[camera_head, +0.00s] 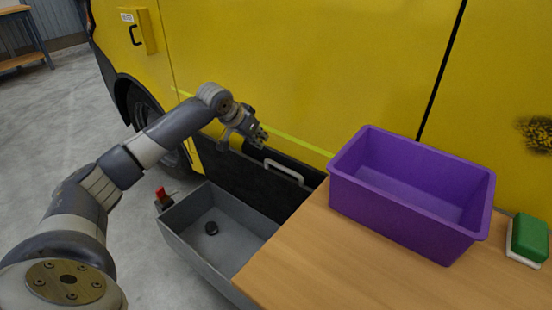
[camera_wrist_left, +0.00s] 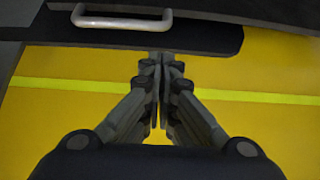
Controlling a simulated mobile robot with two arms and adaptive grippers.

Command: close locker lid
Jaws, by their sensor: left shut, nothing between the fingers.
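The grey locker (camera_head: 250,285) is an open box in front of the yellow vehicle. Its dark lid (camera_head: 235,170) stands raised at the back, against the vehicle's side, with a pale bar handle (camera_head: 283,171) near its upper edge. My left gripper (camera_head: 262,140) is shut and empty, above the lid's top edge and to the upper left of the handle. In the left wrist view, the closed fingertips (camera_wrist_left: 160,57) lie over the edge of the lid (camera_wrist_left: 215,39), close to the handle (camera_wrist_left: 122,21); I cannot tell whether they touch. My right gripper is not in view.
A wooden table (camera_head: 310,265) to the right holds a purple bin (camera_head: 400,222) and a green-and-white block (camera_head: 529,238). The yellow vehicle (camera_head: 300,60) fills the back.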

